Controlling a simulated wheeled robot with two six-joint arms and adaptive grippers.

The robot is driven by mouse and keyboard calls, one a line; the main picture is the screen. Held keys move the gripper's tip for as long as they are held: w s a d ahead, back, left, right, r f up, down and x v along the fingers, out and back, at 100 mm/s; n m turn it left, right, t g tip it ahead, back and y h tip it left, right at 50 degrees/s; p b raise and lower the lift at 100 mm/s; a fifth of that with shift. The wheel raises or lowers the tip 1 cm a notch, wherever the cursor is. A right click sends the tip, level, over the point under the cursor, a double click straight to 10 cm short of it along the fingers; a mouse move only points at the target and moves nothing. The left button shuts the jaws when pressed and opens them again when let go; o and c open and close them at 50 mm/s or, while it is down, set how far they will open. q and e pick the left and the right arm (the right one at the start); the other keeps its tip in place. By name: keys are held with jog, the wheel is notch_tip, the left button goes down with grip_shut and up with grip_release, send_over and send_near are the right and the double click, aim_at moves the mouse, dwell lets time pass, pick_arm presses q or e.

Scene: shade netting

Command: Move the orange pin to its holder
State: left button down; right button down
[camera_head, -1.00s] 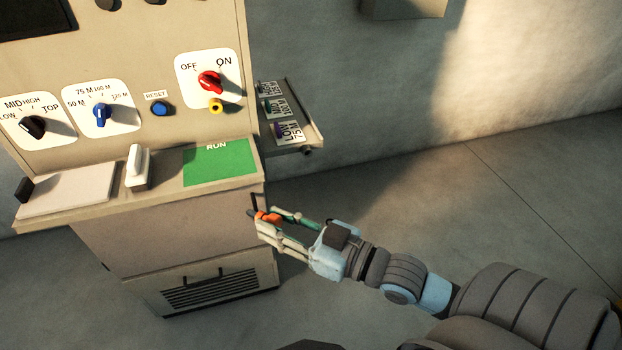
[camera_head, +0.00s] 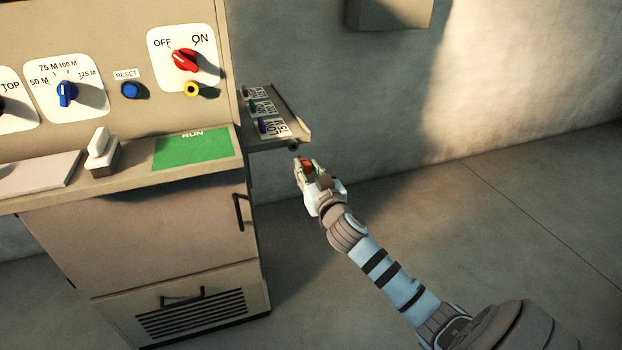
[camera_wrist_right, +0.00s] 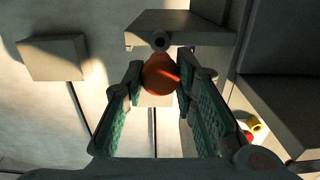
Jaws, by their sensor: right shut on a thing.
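My right gripper (camera_head: 302,164) is shut on the orange pin (camera_head: 308,166), just below the front end of the console's side shelf (camera_head: 303,133). In the wrist view the pin's rounded orange end (camera_wrist_right: 160,75) sits between the two green-padded fingers; the rest of it is hidden. A dark round fitting (camera_head: 293,147) is on the shelf's front edge, and it also shows just beyond the pin in the wrist view (camera_wrist_right: 160,41). A yellow ring socket (camera_head: 192,89) is on the console below the red knob. I cannot tell which is the holder. My left gripper is out of view.
The console (camera_head: 140,235) stands on the left, with its green RUN panel (camera_head: 193,148) and white lever (camera_head: 100,147) on the ledge. Several tagged items lie on the side shelf. A box (camera_head: 388,14) hangs on the wall. The floor to the right is clear.

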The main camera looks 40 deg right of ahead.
aim_at(302, 158)
jog(key=shift+w+f, duration=0.1)
jog(key=shift+w, duration=0.05)
jog(key=shift+r+b+x, duration=0.2)
jog(key=shift+b+x, duration=0.15)
jog(key=shift+x, duration=1.55)
jog(key=shift+b+x, duration=0.3)
jog(key=shift+x, duration=0.75)
dwell(0.3)
jog(key=shift+w+d, duration=0.25)
jog(key=shift+w, duration=0.2)
jog(key=c, duration=1.2)
grip_release()
jog(key=shift+w, duration=0.1)
